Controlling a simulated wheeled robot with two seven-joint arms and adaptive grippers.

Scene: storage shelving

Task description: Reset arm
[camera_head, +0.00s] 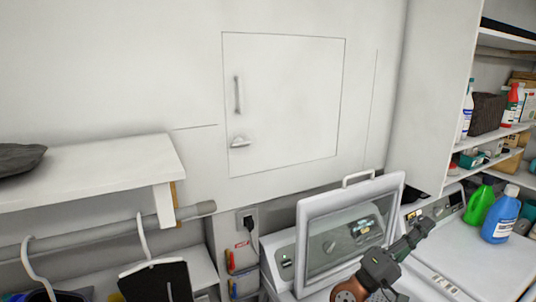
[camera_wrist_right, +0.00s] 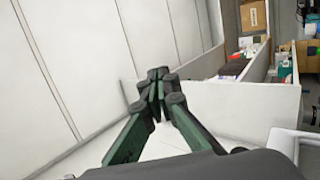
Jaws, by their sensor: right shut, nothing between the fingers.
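My right gripper (camera_head: 415,234) is at the lower right of the head view, in front of a raised, white-framed glass lid (camera_head: 352,222). In the right wrist view the right gripper (camera_wrist_right: 158,80) has its dark green fingers brought together at the tips, shut and empty. White panels stand beyond the fingers there. My left gripper does not show in either view.
A white shelf (camera_head: 95,172) with a hanging rail (camera_head: 100,232) is at the left. A blue bottle (camera_head: 501,216) and a green bottle (camera_head: 479,205) stand on a white machine top (camera_head: 470,258) at the right. A closed wall cabinet door (camera_head: 290,105) is at the back.

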